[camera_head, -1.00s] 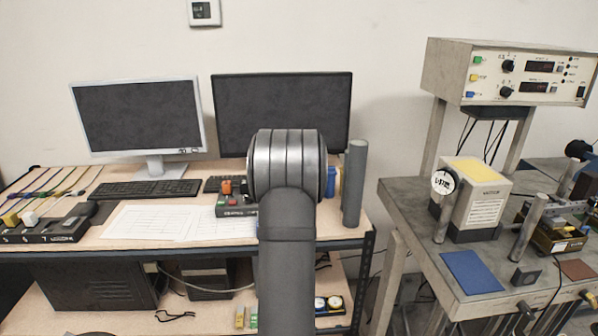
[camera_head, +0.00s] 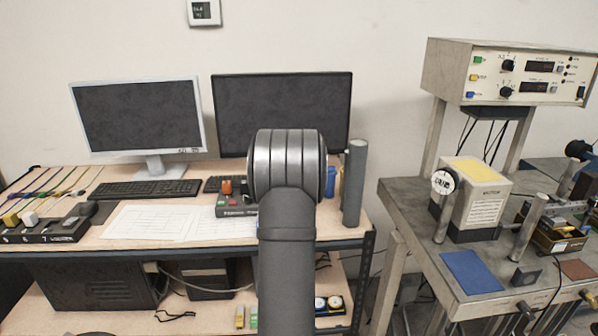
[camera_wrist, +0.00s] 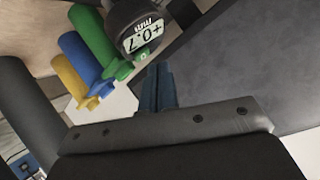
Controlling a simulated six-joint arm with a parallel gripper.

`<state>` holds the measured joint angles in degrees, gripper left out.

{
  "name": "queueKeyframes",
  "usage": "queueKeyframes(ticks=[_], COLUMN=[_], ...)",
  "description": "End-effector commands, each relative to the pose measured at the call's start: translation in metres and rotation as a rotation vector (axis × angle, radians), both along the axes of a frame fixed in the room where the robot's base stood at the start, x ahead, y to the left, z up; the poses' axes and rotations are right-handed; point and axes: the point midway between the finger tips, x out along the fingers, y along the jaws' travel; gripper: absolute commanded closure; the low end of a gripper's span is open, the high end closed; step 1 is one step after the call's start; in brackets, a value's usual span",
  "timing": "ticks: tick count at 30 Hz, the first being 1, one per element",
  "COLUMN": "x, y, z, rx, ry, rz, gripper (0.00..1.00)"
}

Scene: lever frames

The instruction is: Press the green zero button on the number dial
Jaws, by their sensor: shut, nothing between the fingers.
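The number dial (camera_wrist: 143,35) shows at the top of the wrist view as a round dark body with a pale display reading about +0.7 mm, tilted in the picture. A small green spot (camera_wrist: 144,57) at the lower edge of its display may be the zero button; it is too small to be sure. My gripper (camera_wrist: 158,72) is shut and empty, its blue-grey fingers just below the dial in the picture. I cannot tell whether the fingertips touch it. In the head view my arm hides the gripper, and I cannot make out this dial there.
In the wrist view, green (camera_wrist: 92,38), blue (camera_wrist: 82,58) and yellow (camera_wrist: 72,80) cylinders lie left of the dial. A dark flat surface (camera_wrist: 250,65) fills the right. In the head view, a grey upright cylinder (camera_head: 355,185) stands right of my arm on the desk.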

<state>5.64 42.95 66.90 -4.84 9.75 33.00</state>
Motion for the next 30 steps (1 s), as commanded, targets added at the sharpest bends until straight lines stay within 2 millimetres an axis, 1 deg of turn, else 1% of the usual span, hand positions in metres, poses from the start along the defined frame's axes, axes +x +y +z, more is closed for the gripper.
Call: queueKeyframes(ticks=[13,21,30], x=[0.0000,0.0018,0.0021], y=[0.0000,-0.0018,-0.0019], z=[-0.0002,-0.0072,-0.0079], rx=[0.000,0.000,0.000], ry=[0.000,0.000,0.000], rz=[0.000,0.000,0.000], gripper=[1.00,1.00,1.00])
